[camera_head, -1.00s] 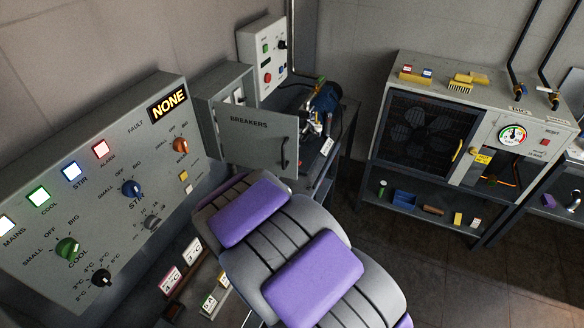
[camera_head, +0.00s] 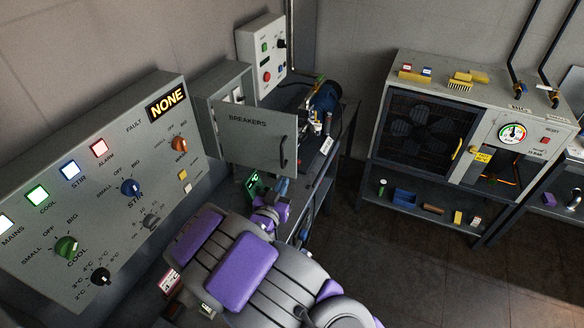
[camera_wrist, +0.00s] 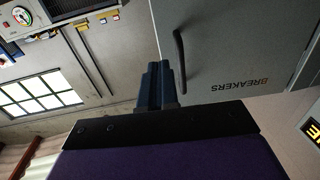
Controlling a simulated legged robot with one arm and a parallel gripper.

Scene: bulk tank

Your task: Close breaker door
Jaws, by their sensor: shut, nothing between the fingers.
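The grey breaker door (camera_head: 248,138), lettered BREAKERS, stands open, swung out from the breaker box (camera_head: 232,82) on the wall. Its dark bar handle (camera_head: 283,152) is near the free right edge. In the wrist view the door (camera_wrist: 235,45) fills the upper right, upside down, with its handle (camera_wrist: 180,62) beside my fingertips. My gripper (camera_wrist: 158,82) is shut and empty. In the head view my gripper (camera_head: 283,186) is just below the door's lower right corner. I cannot tell whether it touches the door.
A control panel (camera_head: 100,190) with knobs and lit lamps is on the left. A small control box (camera_head: 265,55) and a blue motor (camera_head: 325,98) are behind the door. A grey cabinet (camera_head: 425,130) on a bench stands at right. The floor (camera_head: 400,260) between is clear.

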